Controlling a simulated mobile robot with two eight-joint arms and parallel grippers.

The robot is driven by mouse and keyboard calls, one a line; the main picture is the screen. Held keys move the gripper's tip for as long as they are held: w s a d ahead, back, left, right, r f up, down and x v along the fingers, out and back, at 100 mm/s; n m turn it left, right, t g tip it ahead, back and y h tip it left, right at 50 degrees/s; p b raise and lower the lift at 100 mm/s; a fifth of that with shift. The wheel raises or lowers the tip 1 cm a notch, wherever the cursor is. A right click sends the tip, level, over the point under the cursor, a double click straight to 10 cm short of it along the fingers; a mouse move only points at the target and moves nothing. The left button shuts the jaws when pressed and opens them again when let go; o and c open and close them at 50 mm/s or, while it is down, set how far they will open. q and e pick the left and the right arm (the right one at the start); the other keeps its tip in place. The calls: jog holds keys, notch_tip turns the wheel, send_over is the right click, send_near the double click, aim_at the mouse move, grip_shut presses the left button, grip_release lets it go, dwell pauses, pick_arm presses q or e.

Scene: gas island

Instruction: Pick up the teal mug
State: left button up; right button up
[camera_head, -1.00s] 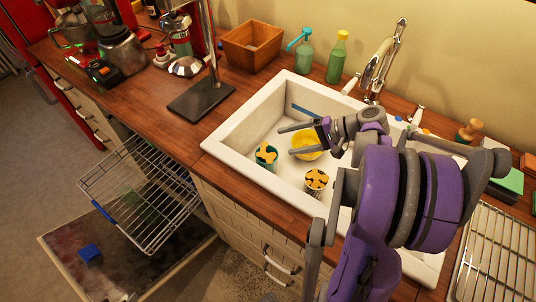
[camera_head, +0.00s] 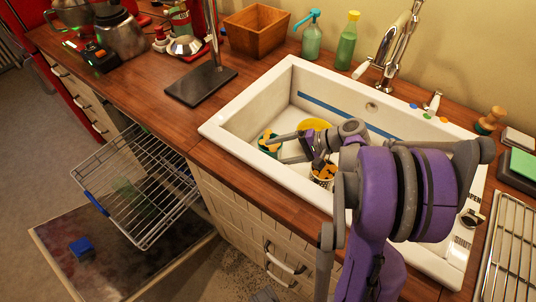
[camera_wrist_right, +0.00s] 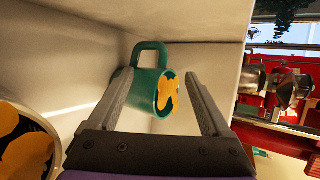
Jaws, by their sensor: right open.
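The teal mug (camera_head: 268,143) stands in the white sink (camera_head: 240,128), near its left wall. It has a yellow pattern. In the right wrist view the teal mug (camera_wrist_right: 150,90) lies between the two finger lines, with its handle toward the sink wall. My right gripper (camera_head: 275,149) reaches down into the sink, its fingers open and pointing at the mug. In the right wrist view the open fingers (camera_wrist_right: 165,95) flank the mug; I cannot tell whether they touch it. My left gripper is not in view.
A yellow bowl (camera_head: 314,125) sits behind my right gripper in the sink. A white cup with yellow and dark spots (camera_head: 322,177) is close beside my wrist and shows at left in the wrist view (camera_wrist_right: 28,145). The sink walls are near. A pulled-out dish rack (camera_head: 135,185) is below left.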

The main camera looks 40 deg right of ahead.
aim_at(269, 153)
jog(key=x, duration=0.4)
jog(key=shift+w+d, duration=0.1)
grip_shut()
dwell(0.4)
